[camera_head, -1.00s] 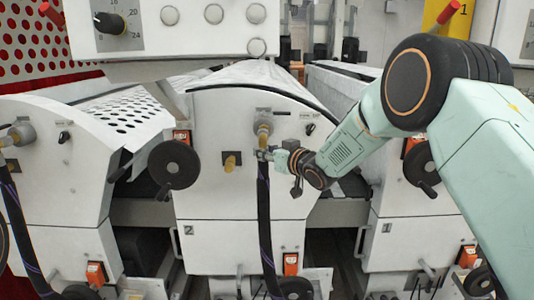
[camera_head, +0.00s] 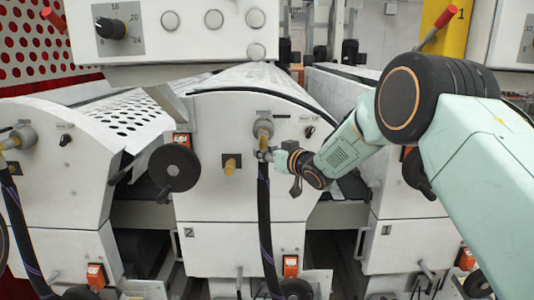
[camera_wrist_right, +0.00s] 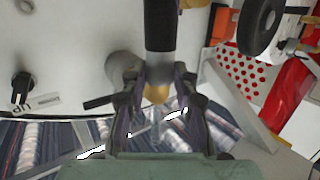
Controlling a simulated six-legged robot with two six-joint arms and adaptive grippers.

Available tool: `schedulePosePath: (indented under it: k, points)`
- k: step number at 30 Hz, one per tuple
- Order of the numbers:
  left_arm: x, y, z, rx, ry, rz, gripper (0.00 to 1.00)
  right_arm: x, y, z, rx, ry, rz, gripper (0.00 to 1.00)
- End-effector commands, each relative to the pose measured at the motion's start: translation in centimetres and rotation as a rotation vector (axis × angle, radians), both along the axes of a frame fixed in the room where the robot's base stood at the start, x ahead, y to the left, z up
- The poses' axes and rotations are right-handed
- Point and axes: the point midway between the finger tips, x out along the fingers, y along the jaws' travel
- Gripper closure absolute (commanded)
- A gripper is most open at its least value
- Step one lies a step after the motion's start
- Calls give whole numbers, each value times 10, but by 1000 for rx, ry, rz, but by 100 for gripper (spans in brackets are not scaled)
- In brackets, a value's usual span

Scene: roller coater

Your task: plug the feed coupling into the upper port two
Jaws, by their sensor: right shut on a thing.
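My right gripper (camera_head: 265,156) is shut on the feed coupling, in front of the white machine marked 2. The coupling has a silver collar (camera_wrist_right: 160,65) and a brass end (camera_wrist_right: 157,95) between the fingers in the right wrist view (camera_wrist_right: 160,108). Its black hose (camera_head: 265,215) hangs straight down in the head view. The grey upper port two (camera_head: 264,127) is just above the gripper, with brass showing below it. In the wrist view a grey round boss (camera_wrist_right: 120,66) is beside the coupling. I cannot tell whether the coupling is seated. My left gripper is out of view.
A brass fitting (camera_head: 231,165) sits lower left of the port. A black handwheel (camera_head: 174,167) sticks out farther left. The left machine has its own port (camera_head: 22,135) with a hose hanging. A control panel (camera_head: 175,28) overhangs the top. Machine 1 (camera_head: 398,240) stands to the right.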

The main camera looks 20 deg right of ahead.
Motion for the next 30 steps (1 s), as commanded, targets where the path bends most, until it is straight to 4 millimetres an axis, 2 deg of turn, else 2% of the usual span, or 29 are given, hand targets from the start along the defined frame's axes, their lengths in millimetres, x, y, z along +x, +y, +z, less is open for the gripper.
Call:
schedulePosePath:
  k: [2,3,12,23,30]
  points:
    - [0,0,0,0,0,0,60,0,0,0,0,1,0,100]
    - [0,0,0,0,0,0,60,0,0,0,0,1,-1,70]
    - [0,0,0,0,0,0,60,0,0,0,0,1,-1,45]
    - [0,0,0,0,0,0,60,-3,-1,-1,1,3,-1,45]
    - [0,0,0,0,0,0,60,-26,-9,4,3,2,-3,45]
